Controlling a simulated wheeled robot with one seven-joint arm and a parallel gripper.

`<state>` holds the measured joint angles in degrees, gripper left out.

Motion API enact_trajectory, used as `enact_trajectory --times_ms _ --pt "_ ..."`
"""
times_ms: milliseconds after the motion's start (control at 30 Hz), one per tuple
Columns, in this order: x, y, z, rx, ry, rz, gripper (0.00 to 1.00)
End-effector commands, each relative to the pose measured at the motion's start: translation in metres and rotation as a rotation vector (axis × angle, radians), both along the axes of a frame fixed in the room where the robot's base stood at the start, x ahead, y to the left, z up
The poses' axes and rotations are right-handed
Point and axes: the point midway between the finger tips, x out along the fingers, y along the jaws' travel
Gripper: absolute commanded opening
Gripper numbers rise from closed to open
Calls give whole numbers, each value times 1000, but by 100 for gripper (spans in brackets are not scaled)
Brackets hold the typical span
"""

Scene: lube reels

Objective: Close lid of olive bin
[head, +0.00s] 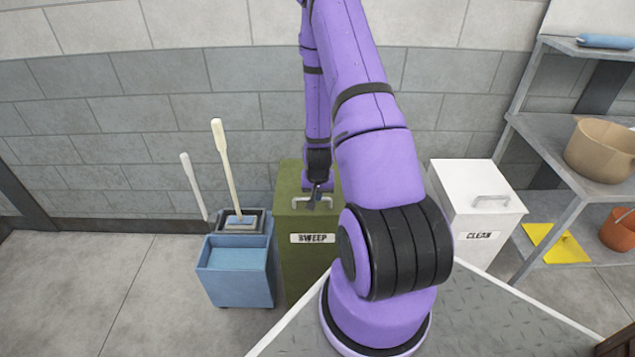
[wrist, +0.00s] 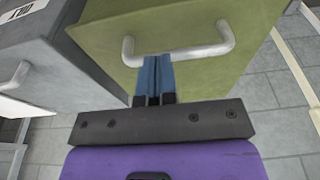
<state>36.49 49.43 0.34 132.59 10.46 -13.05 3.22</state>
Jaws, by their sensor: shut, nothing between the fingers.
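The olive bin (head: 308,262), labelled SWEEP, stands on the floor against the wall, partly hidden by my arm. Its olive lid (head: 291,175) appears to lie down flat over the bin's top, with a pale bar handle near the front edge. In the wrist view the lid (wrist: 190,20) and its handle (wrist: 203,52) are seen close up. My gripper (wrist: 154,60) has its blue fingers together with nothing between them. The fingertips are right at the handle's middle; whether they touch it or the lid, I cannot tell. The gripper also shows over the lid in the head view (head: 315,196).
A blue mop bucket (head: 237,285) with two upright handles stands left of the olive bin. A white bin (head: 472,205) labelled CLEAN stands right. A grey bin (wrist: 45,60) adjoins the olive one. Metal shelves (head: 560,140) hold pots at far right. Floor is clear at left.

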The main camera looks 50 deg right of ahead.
Motion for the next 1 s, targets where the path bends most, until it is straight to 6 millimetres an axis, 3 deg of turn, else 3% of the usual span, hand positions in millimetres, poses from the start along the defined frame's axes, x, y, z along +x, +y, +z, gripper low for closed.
enact_trajectory --times_ms 400,1000 --pt "-3 4 -23 3 3 0 0" --pt "-3 5 -20 7 7 1 0"
